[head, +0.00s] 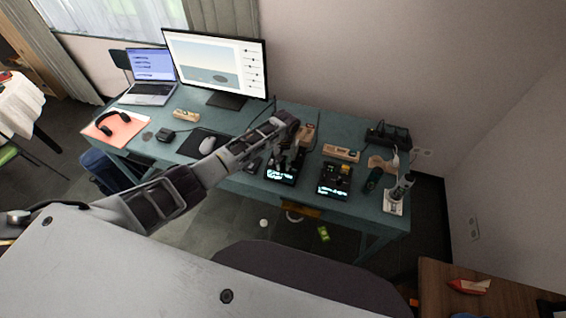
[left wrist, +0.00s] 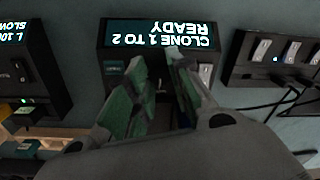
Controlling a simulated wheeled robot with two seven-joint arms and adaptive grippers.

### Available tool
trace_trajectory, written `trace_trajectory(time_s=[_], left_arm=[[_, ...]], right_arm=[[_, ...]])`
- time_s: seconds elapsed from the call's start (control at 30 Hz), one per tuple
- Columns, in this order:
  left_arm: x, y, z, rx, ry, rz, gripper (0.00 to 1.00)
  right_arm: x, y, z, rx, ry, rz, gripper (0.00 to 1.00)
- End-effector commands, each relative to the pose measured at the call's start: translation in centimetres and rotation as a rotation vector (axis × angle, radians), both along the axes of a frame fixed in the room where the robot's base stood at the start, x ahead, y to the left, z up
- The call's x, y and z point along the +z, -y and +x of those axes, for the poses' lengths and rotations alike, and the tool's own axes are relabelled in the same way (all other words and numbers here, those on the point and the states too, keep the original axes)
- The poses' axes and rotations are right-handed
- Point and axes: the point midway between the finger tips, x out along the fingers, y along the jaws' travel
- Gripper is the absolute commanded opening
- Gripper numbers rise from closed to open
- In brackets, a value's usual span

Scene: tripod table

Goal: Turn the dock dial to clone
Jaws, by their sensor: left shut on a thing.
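The dock (head: 281,177) is a dark box on the teal desk, partly covered by my left gripper (head: 290,158). In the left wrist view the dock's screen (left wrist: 158,35) appears upside down and reads "CLONE 1 TO 2 READY". My left gripper (left wrist: 158,82) reaches down onto the dock just beside the screen, its green-padded fingers shut on the dial. The dial is mostly hidden between the fingers, so its pointer cannot be read. My right gripper is not in view.
A second dark device with a lit screen (head: 335,181) stands close right of the dock. A switch strip (left wrist: 272,52) with cables lies on the dock's other side. The desk (head: 235,182) also holds a mouse (head: 207,145), monitor (head: 217,62), laptop (head: 151,77) and headphones (head: 113,122).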

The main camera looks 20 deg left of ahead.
Motion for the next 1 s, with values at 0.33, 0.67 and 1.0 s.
trace_trajectory(time_s=[0.33,0.67,1.0], left_arm=[[0.0,0.0,0.0,-0.001,0.001,0.0,0.32],[0.5,0.0,0.1,-0.001,0.001,-0.001,0.32],[4.1,0.2,0.2,-0.002,0.002,-0.001,0.32]], right_arm=[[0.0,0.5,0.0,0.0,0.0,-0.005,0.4],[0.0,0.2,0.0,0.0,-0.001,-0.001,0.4],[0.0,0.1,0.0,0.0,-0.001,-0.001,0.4]])
